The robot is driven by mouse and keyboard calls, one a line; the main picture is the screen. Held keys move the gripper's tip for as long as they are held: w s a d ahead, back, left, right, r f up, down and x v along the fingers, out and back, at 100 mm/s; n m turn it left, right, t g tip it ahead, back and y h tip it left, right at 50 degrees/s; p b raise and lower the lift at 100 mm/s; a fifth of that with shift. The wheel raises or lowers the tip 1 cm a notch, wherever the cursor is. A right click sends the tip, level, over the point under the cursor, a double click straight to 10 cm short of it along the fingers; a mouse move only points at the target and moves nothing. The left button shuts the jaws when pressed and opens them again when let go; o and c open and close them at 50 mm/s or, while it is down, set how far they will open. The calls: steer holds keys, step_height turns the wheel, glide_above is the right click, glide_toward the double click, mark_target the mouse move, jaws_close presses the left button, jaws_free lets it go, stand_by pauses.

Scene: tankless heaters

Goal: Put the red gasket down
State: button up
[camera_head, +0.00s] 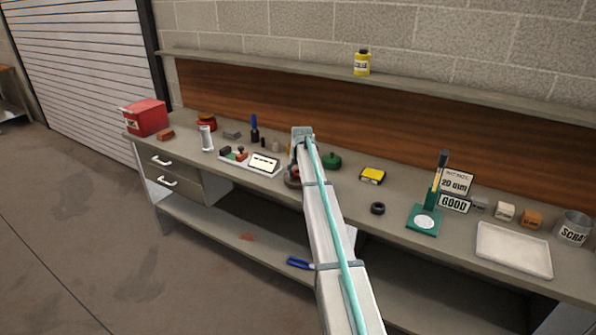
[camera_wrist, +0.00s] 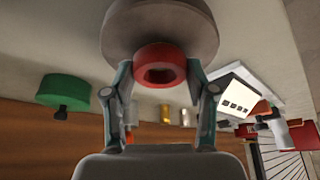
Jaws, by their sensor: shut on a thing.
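The red gasket (camera_wrist: 160,53) is a thick ring with a dark hole. It shows in the wrist view between the two fingers of my gripper (camera_wrist: 160,80), which is shut on it. A round grey-brown disc (camera_wrist: 205,22) lies just beyond the gasket and partly behind it. I cannot tell whether the gasket touches the disc. In the head view my arm covers most of this spot; a bit of red gasket (camera_head: 294,171) and the edge of the disc (camera_head: 291,184) show left of the arm.
A green round lidded piece (camera_head: 331,160) stands close right of my arm. A white tray with small parts and a label (camera_head: 264,163) is close left.

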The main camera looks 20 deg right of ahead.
steer(key=shift+f, duration=0.15)
steer(key=o, duration=1)
steer(key=b+v, duration=0.2)
steer(key=v, duration=1)
